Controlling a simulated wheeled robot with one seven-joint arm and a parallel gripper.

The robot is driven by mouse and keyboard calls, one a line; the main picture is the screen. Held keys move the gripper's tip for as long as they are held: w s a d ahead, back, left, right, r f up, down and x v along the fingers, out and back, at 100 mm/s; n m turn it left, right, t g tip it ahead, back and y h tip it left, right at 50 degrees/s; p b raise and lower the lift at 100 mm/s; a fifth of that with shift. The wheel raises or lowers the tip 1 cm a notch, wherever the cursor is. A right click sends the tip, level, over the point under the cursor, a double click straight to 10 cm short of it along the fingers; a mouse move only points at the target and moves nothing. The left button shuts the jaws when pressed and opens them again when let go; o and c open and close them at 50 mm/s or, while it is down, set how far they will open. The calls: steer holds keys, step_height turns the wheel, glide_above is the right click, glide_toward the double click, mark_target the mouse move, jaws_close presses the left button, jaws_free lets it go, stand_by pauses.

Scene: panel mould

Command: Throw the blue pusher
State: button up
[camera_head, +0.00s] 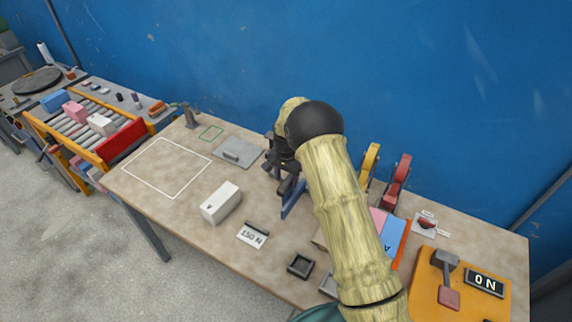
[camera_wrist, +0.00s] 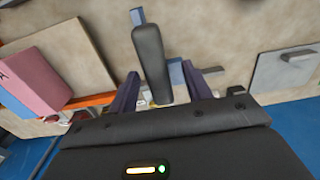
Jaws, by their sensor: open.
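The blue pusher appears to be the device under my gripper. In the wrist view its long dark grey handle (camera_wrist: 150,58) lies between my fingers, with small blue-grey parts (camera_wrist: 138,17) at its far end and behind it. In the head view a slanted blue part (camera_head: 292,203) shows just below my gripper (camera_head: 284,184), though I cannot tell for sure whether it belongs to the pusher. My gripper (camera_wrist: 158,92) is open, with one purple-blue finger on each side of the handle. Contact cannot be told. My arm hides part of the bench.
A yellow upright device (camera_head: 370,162) and a red one (camera_head: 397,180) stand right of my arm. A white block (camera_head: 221,203), a "150 N" label (camera_head: 252,235) and a grey plate (camera_head: 238,153) lie left. A white outlined area (camera_head: 142,187) is clear. A blue wall (camera_head: 420,70) stands behind.

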step_height(320, 180, up, 17)
steer(key=b, duration=0.4)
steer(key=shift+d, duration=0.15)
stand_by(0.5)
steer(key=s+d+n+t, duration=0.1)
steer(key=s+d+n, duration=0.1)
steer(key=s+d, duration=0.3)
steer(key=s+d+f+n, duration=0.1)
steer(key=s+d, duration=0.4)
steer(key=s, duration=0.9)
steer(key=s+d+f+n+t, duration=0.1)
steer(key=s+d+n, duration=0.2)
steer(key=s, duration=0.7)
steer(key=shift+d+f+t, duration=0.25)
steer(key=shift+d+t, duration=0.05)
steer(key=shift+d, duration=0.6)
steer(key=shift+s, duration=0.1)
